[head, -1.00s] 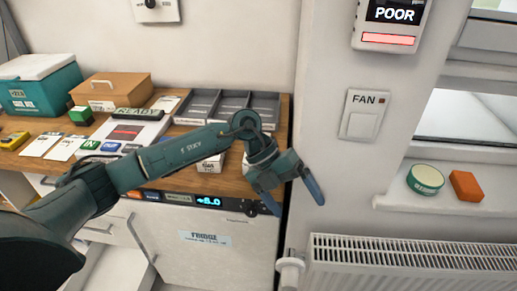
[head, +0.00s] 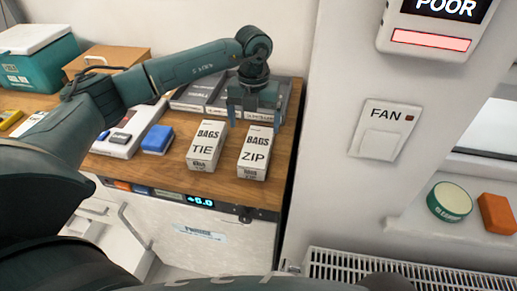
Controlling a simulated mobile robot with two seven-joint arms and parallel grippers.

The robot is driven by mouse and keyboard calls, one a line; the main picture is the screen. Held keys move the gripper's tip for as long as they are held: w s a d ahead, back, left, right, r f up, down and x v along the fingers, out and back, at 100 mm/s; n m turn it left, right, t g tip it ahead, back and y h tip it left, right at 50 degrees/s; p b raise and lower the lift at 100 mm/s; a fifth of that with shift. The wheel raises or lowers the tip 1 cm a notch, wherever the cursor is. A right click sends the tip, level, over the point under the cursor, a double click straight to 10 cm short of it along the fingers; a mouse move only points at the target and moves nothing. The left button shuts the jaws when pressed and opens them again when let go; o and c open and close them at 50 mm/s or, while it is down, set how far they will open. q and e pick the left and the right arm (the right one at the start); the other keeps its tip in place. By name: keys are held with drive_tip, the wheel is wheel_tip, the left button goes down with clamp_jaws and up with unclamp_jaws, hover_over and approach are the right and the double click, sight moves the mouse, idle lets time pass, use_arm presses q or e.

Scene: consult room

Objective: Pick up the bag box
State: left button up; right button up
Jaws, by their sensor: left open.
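Two white bag boxes stand side by side near the front right of the wooden counter (head: 225,187). The left one is the BAGS TIE box (head: 205,149), and the right one is the BAGS ZIP box (head: 254,156). My left gripper (head: 255,119) points down with its fingers apart and nothing between them. In the picture it is just above the top end of the ZIP box and right of the TIE box. Whether it touches the ZIP box, and its exact height, I cannot tell. My right gripper is out of view.
A grey divided tray (head: 190,98) lies behind the boxes, partly hidden by my arm. A blue block (head: 157,139) sits left of the TIE box. A teal cooler (head: 40,65) and a brown box (head: 105,58) stand at the back left. The wall bounds the counter's right side.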

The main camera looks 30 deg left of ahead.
sight(257, 144)
use_arm(q)
wheel_tip(257, 144, down, 3)
drive_tip(key=shift+f+b, duration=0.2)
drive_tip(key=shift+b, duration=0.55)
drive_tip(key=shift+f, duration=0.3)
drive_tip(key=f+b, duration=0.2)
drive_tip(key=f, duration=0.1)
drive_tip(key=f+b, duration=0.1)
drive_tip(key=shift+d+f, duration=0.25)
drive_tip(key=shift+d, duration=0.15)
drive_tip(key=shift+f+b, duration=0.25)
drive_tip(key=shift+b, duration=0.1)
drive_tip(key=shift+r, duration=0.1)
drive_tip(key=c, duration=1.2)
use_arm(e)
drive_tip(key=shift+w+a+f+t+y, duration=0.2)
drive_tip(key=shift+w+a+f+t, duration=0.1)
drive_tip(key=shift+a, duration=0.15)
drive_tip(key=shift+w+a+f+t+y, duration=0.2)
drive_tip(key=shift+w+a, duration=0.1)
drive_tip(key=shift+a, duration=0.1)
